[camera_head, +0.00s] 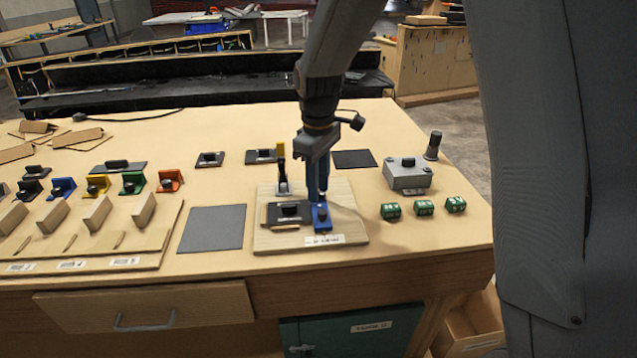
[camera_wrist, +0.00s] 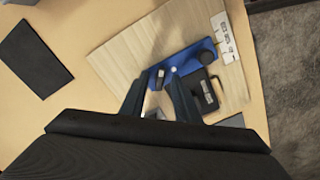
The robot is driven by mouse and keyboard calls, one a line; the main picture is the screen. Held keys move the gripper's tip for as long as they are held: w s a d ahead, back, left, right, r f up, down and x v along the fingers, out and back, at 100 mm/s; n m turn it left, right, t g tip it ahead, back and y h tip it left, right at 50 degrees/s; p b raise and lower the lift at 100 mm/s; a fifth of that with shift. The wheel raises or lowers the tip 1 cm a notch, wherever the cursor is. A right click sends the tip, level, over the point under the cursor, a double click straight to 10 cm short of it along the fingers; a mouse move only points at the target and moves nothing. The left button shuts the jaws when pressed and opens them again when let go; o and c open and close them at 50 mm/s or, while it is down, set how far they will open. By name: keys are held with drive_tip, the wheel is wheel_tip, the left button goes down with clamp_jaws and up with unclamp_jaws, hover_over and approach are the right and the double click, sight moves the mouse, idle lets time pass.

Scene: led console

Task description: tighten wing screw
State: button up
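A blue fixture block (camera_head: 321,216) stands on a light wooden board (camera_head: 262,240) near the table's front edge. It also shows in the wrist view (camera_wrist: 188,60), with a dark round knob (camera_wrist: 207,57) at one end. My gripper (camera_head: 318,196) points down over the back of the blue block. In the wrist view, my two dark fingers (camera_wrist: 159,78) stand apart, with a small dark and pale part between their tips. I cannot tell whether they touch it. A wing screw cannot be made out clearly; the fingers partly hide that spot.
A black module (camera_head: 290,211) lies left of the blue block, with an upright yellow-and-black lever (camera_head: 282,165) behind it. Right of the board are a grey box (camera_head: 407,174) and several green blocks (camera_head: 424,207). A flat grey pad (camera_head: 212,228) lies left.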

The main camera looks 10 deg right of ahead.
clamp_jaws()
drive_tip(key=shift+m, duration=0.5)
drive_tip(key=m+p, duration=0.1)
drive_tip(key=m, duration=0.3)
drive_tip(key=shift+m+p, duration=0.3)
drive_tip(key=shift+p, duration=0.05)
drive_tip(key=m+p, duration=0.1)
drive_tip(key=m, duration=0.3)
drive_tip(key=shift+w+r+m, duration=0.1)
drive_tip(key=shift+m, duration=0.3)
unclamp_jaws()
